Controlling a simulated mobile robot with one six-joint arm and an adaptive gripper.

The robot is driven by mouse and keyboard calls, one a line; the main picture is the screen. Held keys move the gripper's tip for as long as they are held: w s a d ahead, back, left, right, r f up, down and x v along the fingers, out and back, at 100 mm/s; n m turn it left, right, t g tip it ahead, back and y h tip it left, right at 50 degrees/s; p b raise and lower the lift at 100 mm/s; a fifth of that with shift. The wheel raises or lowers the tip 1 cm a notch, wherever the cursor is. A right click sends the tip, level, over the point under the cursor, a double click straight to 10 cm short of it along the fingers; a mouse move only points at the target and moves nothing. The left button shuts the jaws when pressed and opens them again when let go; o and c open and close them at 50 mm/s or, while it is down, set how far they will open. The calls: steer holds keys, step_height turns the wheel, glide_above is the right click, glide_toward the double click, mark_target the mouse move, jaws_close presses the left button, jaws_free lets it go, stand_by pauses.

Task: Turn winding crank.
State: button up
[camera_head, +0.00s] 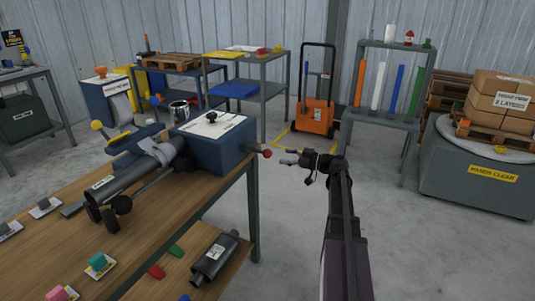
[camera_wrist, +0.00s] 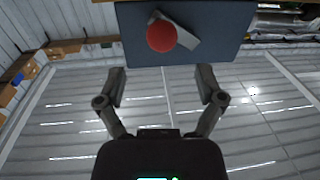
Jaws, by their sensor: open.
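The crank has a red ball knob (camera_head: 266,154) on the right side of a dark blue box (camera_head: 222,150), which stands on the wooden workbench. In the wrist view the red knob (camera_wrist: 161,36) sits on a short grey crank arm (camera_wrist: 184,34), tilted down to the right across the blue box face (camera_wrist: 225,22). My gripper (camera_head: 284,157) is open and empty just right of the knob in the head view. In the wrist view its spread fingers (camera_wrist: 161,72) lie below the knob, which is roughly centred between them and not touched.
A muffler on a support (camera_head: 135,176) lies left of the box on the workbench (camera_head: 85,222). Another muffler (camera_head: 214,257) rests on the lower shelf. An orange cart (camera_head: 317,118) and a rack with coloured tubes (camera_head: 385,118) stand behind. The floor around my arm is clear.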

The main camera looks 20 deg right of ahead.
mark_target(268, 152)
steer(key=x, duration=0.7)
steer(key=shift+a, duration=0.1)
jaws_close()
